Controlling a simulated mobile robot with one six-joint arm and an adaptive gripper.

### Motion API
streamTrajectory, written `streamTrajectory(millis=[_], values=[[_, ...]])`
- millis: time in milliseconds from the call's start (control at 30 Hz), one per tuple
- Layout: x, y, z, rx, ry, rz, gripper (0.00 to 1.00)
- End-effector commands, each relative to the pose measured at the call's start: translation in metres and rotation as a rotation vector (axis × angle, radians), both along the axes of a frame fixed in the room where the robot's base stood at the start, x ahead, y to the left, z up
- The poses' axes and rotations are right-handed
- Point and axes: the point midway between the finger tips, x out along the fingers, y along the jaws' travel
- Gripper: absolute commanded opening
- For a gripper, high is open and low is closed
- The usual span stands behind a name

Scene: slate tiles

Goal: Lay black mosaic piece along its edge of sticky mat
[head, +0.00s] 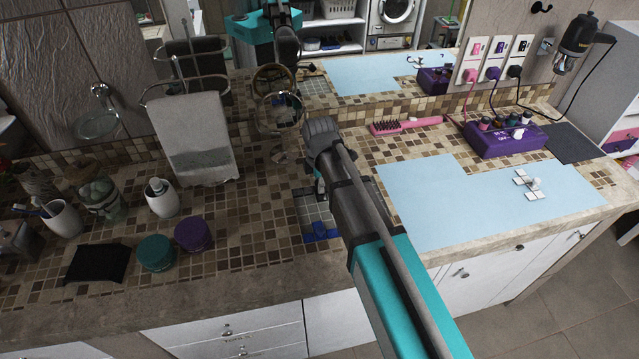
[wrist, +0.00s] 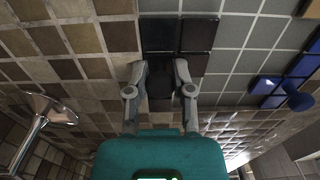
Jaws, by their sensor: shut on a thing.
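My gripper (wrist: 160,72) is shut on the knob of the black mosaic piece (wrist: 158,34) in the wrist view. The piece is a cluster of black square tiles, partly hidden by the fingers. It is over or on the left edge of the sticky mat (wrist: 236,42), a grey gridded sheet; I cannot tell whether it touches. In the head view the mat (head: 309,209) shows beside my arm, which hides much of it and the black piece. A blue piece with a knob (wrist: 298,97) lies at the mat's right in the wrist view; blue tiles (head: 320,237) also show in the head view.
A light blue sheet (head: 430,205) lies right of my arm, with a white knobbed tile piece (head: 525,181) on it. A metal stand mirror (head: 279,113) is behind the mat. Purple (head: 194,234) and teal (head: 155,252) jars stand left. The counter's front edge (head: 240,305) is near.

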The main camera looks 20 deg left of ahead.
Motion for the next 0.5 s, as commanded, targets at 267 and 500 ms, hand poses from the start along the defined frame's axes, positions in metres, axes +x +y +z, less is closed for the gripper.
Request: streamTrajectory(millis=[267,500], values=[[-0.0013,-0.0003,-0.0007,-0.001,0.003,0.001,0.71],[-0.0009,-0.0003,-0.0004,0.0,0.002,0.0,0.71]])
